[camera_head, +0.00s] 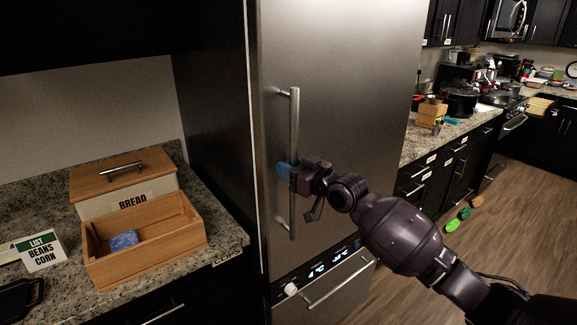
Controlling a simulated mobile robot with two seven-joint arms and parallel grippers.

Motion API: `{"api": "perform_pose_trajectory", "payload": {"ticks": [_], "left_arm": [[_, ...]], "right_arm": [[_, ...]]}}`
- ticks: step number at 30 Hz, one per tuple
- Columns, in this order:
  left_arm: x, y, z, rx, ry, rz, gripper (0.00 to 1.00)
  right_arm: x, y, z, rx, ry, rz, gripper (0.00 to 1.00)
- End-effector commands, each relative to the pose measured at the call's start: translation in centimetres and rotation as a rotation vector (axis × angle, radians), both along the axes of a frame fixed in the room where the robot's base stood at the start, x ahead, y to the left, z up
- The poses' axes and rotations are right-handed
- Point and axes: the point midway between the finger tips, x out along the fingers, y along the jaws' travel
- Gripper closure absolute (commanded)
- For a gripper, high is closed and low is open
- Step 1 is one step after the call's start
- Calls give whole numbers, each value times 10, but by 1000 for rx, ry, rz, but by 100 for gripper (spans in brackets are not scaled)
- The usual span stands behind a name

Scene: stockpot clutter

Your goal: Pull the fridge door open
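The stainless steel fridge (350,80) stands in the middle of the head view, with its large upper door flush with the body. A long vertical bar handle (294,125) runs along the left side of that door. My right gripper (284,172), with blue fingertips, is at the middle of the handle, and its arm comes in from the lower right. The fingertips overlap the bar; whether they are closed on it cannot be told from this view. My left gripper is not in view.
A lower drawer with a bar handle (338,284) sits under the door. At left, a granite counter (215,224) holds a bread box (125,181), an open wooden box (160,245) and a list card (41,250). Wooden floor (500,225) is open at right, with several small coloured items on it.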

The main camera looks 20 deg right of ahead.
Motion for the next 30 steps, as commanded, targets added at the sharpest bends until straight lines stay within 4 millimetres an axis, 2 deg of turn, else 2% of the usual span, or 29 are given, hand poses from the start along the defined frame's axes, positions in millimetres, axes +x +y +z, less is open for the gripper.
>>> {"api": "perform_pose_trajectory", "payload": {"ticks": [10, 17, 30], "left_arm": [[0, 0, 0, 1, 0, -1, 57], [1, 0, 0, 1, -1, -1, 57], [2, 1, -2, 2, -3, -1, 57]], "right_arm": [[3, 2, 0, 1, -1, 0, 66], [3, 2, 0, 0, 0, 0, 100], [-2, 1, -1, -1, -1, 13, 100]]}}
